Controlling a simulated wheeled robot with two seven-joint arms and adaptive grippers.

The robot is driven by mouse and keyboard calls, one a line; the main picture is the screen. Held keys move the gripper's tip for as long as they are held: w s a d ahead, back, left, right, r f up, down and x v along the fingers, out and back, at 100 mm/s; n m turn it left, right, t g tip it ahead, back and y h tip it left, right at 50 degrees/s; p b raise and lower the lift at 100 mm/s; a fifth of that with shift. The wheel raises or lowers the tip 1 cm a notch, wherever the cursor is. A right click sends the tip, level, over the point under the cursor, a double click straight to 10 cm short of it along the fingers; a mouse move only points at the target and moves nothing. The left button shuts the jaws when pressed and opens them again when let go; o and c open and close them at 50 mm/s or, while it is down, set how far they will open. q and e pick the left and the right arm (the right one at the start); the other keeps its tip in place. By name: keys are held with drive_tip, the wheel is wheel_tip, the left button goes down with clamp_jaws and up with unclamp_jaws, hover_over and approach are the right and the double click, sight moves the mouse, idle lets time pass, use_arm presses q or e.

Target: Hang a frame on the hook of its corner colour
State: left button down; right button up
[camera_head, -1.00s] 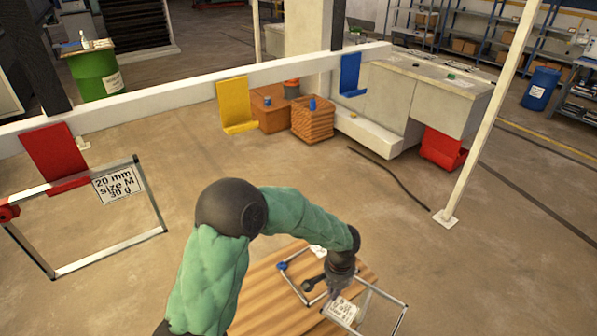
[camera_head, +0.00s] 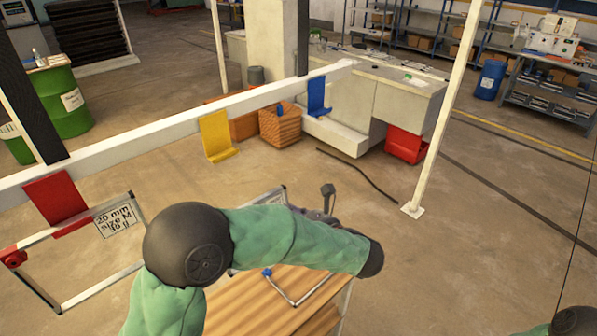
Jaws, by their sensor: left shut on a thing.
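A silver frame with a blue corner (camera_head: 267,272) is at the wooden table, partly hidden behind my left forearm. One bar end shows above the forearm and the blue corner below it. My left gripper (camera_head: 320,209) is mostly hidden behind the forearm; it is shut on this frame. The blue hook (camera_head: 318,96) is on the white beam beyond the gripper, clear of the frame. The yellow hook (camera_head: 217,136) is empty. A frame with a red corner (camera_head: 14,258) and a "20 mm size M" label hangs at the red hook (camera_head: 56,197). My right gripper is out of view.
The white beam (camera_head: 150,130) crosses from the left to the dark post (camera_head: 302,35). The wooden table (camera_head: 245,305) is under my left arm. A white pole (camera_head: 440,120) stands at the right. Open floor lies between the table and the hooks.

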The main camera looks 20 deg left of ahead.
use_arm(q)
wheel_tip(320, 180, up, 10)
drive_tip(key=d+r+m+t+y+p, duration=0.1)
drive_tip(key=d+t, duration=0.1)
drive_tip(key=t, duration=0.1)
drive_tip(key=s+a+f+b+x, duration=0.1)
drive_tip(key=s+b+x, duration=0.1)
drive_tip(key=x, duration=1)
drive_tip(key=shift+w+a, duration=0.25)
drive_tip(key=shift+a, duration=0.25)
drive_tip(key=shift+f+b, duration=0.5)
drive_tip(key=shift+f, duration=0.5)
idle(1.3)
drive_tip(key=c, duration=1.2)
unclamp_jaws()
drive_tip(key=shift+d, duration=0.2)
drive_tip(key=w+p+v, duration=0.1)
drive_tip(key=v, duration=0.8)
drive_tip(key=shift+d+p, duration=0.4)
drive_tip(key=shift+d, duration=0.3)
